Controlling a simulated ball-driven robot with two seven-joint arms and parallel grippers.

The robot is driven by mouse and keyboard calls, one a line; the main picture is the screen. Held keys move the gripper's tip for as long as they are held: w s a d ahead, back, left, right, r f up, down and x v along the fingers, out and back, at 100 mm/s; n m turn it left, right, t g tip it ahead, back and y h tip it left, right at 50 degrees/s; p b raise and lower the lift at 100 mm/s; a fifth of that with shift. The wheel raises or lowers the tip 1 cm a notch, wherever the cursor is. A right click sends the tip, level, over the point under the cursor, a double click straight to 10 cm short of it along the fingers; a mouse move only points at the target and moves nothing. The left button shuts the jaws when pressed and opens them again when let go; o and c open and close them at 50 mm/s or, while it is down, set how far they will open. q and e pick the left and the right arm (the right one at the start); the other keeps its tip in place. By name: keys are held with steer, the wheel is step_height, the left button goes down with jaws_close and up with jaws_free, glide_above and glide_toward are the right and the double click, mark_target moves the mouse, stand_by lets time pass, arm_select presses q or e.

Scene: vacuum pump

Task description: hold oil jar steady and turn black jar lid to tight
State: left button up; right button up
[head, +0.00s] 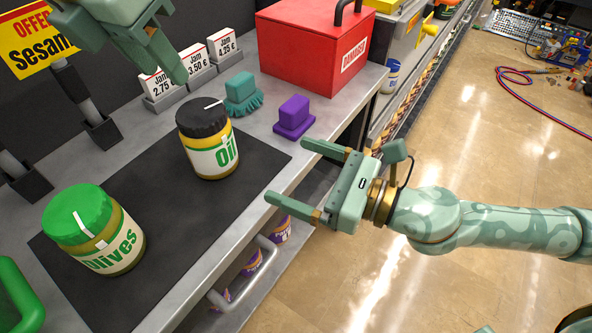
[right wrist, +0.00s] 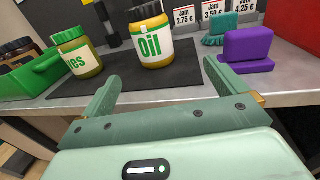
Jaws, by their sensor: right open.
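The oil jar (head: 213,158) stands upright on the dark mat, yellow with a white label reading "Oil"; it also shows in the right wrist view (right wrist: 150,46). Its black lid (head: 202,117) is on top, with a white line toward the lid's right edge. My right gripper (head: 288,171) is open and empty, right of the jar and apart from it, with its fingers pointing toward the table. My left gripper (head: 165,58) hangs above and left of the jar, apart from it. Its fingers overlap in view, so I cannot tell their opening.
An olives jar (head: 124,242) with a green lid stands on the mat (head: 165,205), nearer the front left. Jam price signs (head: 193,62) and a red box (head: 305,50) stand behind.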

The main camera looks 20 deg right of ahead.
mark_target(209, 145)
steer(key=x, duration=1)
steer(key=s+a+x, duration=0.1)
steer(key=x, duration=0.5)
steer(key=shift+w, duration=0.15)
